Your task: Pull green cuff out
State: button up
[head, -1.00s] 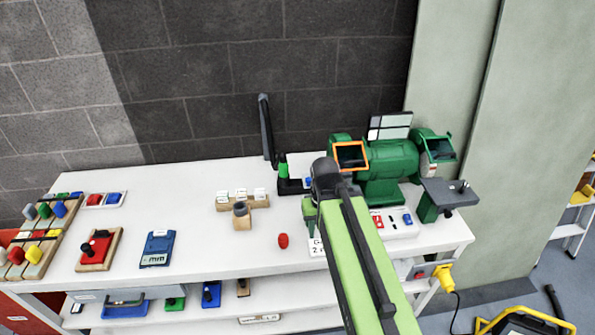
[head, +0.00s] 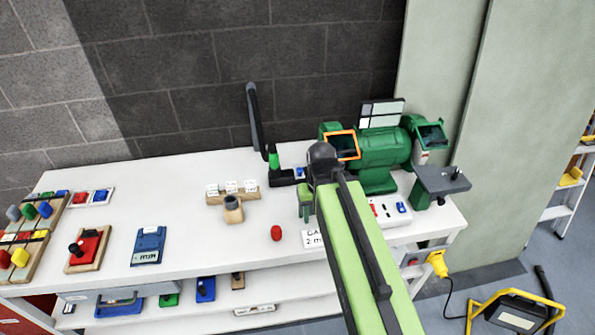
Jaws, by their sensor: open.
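The green cuff (head: 273,159) is a small upright green piece at the back of the white bench, seated at a low black base (head: 281,177). A tall black bar (head: 255,118) rises just behind and left of it, leaning slightly. My arm reaches in from the bottom right, and its dark end joint is right of the cuff, apart from it in the picture. A short green part of my arm shows below that joint. My gripper's fingers cannot be made out; the arm hides what lies behind it.
A green bench grinder (head: 378,150) stands right of my arm, with a grey rest (head: 441,180). Left of it are a wooden block row (head: 233,198), a wooden holder (head: 233,215) and a red knob (head: 277,233).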

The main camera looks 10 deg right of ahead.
aim_at(273, 159)
jog(key=z, duration=0.05)
jog(key=k, duration=0.6)
jog(key=u, duration=0.45)
jog(key=i, duration=1.45)
jog(key=z, duration=0.4)
